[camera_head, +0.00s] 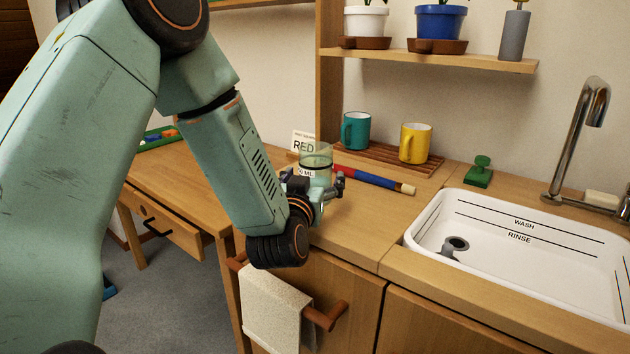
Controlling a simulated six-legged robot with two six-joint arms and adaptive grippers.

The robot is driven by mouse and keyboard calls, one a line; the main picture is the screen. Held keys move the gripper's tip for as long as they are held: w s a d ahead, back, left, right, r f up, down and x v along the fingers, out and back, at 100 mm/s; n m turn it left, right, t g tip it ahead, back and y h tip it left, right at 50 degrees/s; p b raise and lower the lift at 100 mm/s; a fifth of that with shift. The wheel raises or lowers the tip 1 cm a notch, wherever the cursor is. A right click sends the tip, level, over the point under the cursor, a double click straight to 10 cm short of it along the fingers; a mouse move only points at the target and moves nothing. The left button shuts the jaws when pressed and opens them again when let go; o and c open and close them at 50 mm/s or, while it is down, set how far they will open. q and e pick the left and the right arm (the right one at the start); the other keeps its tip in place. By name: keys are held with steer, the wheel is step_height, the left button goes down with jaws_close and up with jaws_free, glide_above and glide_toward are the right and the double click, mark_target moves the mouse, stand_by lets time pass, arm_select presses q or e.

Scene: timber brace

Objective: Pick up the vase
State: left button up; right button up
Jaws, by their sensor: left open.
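A slim grey vase (513,36) stands upright at the right end of the wall shelf, with a stem in it. Its flower is mostly cut off by the top edge. My left gripper (320,187) is open low at the counter, far to the left of and below the vase. A clear beaker (316,158) with a dark band and a label stands right at its fingers. I cannot tell whether they touch it. My right gripper is not in view.
The shelf (480,59) also holds a white pot (365,20) and a blue pot (438,22). Below are a teal mug (356,131), a yellow mug (415,143), a red-blue rod (372,178), a green stamp-like object (479,172), a white sink (470,285) and a tall faucet (580,130).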

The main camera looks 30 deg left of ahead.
arm_select(q)
steer(key=shift+c, duration=0.4)
steer(key=shift+w+d+f, duration=0.1)
steer(key=c, duration=1.4)
steer(key=shift+c, duration=0.2)
step_height(320, 180, up, 10)
steer(key=p, duration=0.4)
steer(key=shift+p, duration=0.4)
